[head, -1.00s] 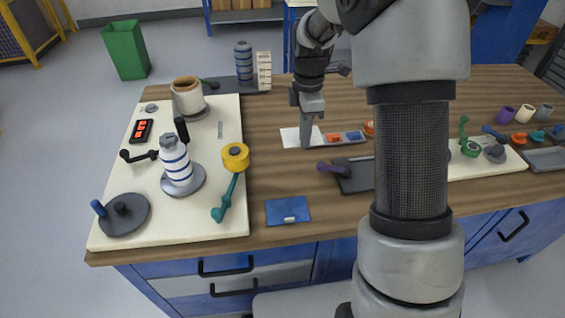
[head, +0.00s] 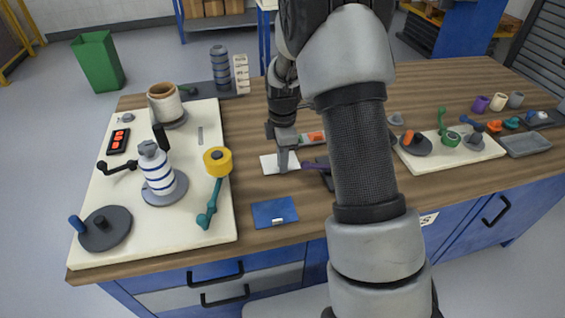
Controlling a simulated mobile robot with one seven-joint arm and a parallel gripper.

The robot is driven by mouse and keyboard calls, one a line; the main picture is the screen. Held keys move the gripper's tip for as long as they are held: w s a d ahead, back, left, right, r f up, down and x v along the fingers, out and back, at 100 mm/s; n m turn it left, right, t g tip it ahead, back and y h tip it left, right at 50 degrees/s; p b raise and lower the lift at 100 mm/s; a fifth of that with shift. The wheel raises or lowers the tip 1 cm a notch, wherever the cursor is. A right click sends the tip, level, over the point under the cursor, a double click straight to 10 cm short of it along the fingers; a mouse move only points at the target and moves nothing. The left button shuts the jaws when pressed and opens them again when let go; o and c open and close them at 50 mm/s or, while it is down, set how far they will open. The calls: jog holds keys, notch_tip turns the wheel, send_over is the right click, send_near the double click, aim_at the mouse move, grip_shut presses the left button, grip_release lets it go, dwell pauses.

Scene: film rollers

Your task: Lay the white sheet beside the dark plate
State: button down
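The white sheet (head: 270,165) is at the middle of the wooden bench, just left of the dark plate (head: 327,181). My gripper (head: 284,168) points down at the sheet's right part and appears shut on it; the fingertips are small. I cannot tell whether the sheet touches the bench or hangs slightly above it. The dark plate is mostly hidden behind my arm; a purple handle (head: 313,166) reaches left from it toward the sheet.
A blue card (head: 274,212) lies in front of the sheet. A cream board (head: 120,225) with rollers and a yellow tape roll (head: 217,160) is to the left. A strip with orange pieces (head: 316,136) lies behind. Another cream board (head: 437,161) is to the right.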

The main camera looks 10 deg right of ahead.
jog(key=shift+f, duration=0.2)
jog(key=c, duration=2)
grip_release()
jog(key=shift+r, duration=0.1)
jog(key=shift+r, duration=0.1)
